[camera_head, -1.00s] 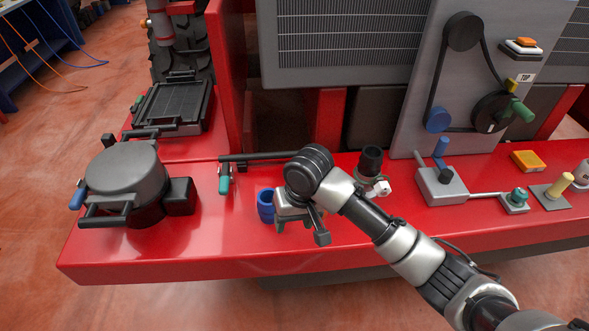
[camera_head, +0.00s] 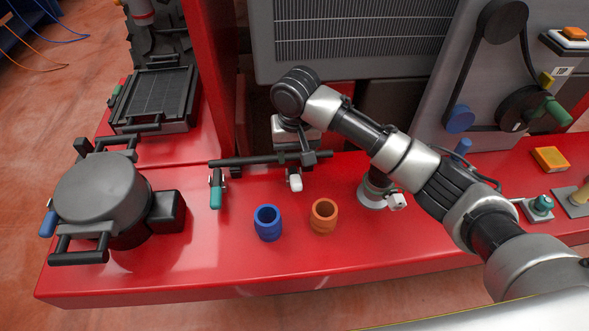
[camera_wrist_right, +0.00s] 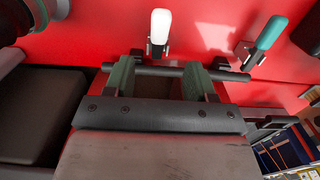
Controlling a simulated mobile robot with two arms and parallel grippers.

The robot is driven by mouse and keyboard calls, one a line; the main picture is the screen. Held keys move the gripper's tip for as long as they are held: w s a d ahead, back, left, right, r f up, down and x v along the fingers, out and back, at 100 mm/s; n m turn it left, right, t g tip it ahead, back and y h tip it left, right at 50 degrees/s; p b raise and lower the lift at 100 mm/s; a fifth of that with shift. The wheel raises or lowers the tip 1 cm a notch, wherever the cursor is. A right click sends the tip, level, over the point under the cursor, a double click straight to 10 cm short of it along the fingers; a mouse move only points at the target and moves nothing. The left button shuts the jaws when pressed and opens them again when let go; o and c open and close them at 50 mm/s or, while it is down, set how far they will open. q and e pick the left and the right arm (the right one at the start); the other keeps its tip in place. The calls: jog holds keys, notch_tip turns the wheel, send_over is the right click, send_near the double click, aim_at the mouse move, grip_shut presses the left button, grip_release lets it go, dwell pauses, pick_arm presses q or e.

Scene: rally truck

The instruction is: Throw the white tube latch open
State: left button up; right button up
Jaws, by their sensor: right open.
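The white tube latch (camera_head: 295,182) is a small white-handled lever under the right part of a black tube (camera_head: 240,160). In the right wrist view the white latch (camera_wrist_right: 160,30) stands just beyond the tube, between the lines of my fingers. My right gripper (camera_head: 300,153) is over the tube's right end, behind the white latch. In the wrist view my right gripper (camera_wrist_right: 158,74) is open, with green-padded fingers spread across the tube and nothing seen held. I cannot tell if the fingers touch the tube. My left gripper is not in view.
A green-handled latch (camera_head: 216,193) hangs at the tube's left. A blue cup (camera_head: 268,223) and an orange cup (camera_head: 323,216) stand in front on the red bench (camera_head: 200,275). A round grey pot (camera_head: 100,192) is at the left. A grey radiator panel (camera_head: 360,40) rises behind.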

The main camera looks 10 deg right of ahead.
send_over(296, 180)
jog(key=f, duration=0.4)
jog(key=shift+s+f+p, duration=0.2)
jog(key=shift+s+p, duration=0.1)
jog(key=shift+p, duration=0.1)
jog(key=f, duration=0.4)
jog(key=shift+w, duration=0.25)
jog(key=shift+f, duration=0.6)
jog(key=shift+c, duration=0.9)
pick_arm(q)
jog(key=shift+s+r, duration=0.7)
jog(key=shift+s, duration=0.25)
pick_arm(e)
grip_shut()
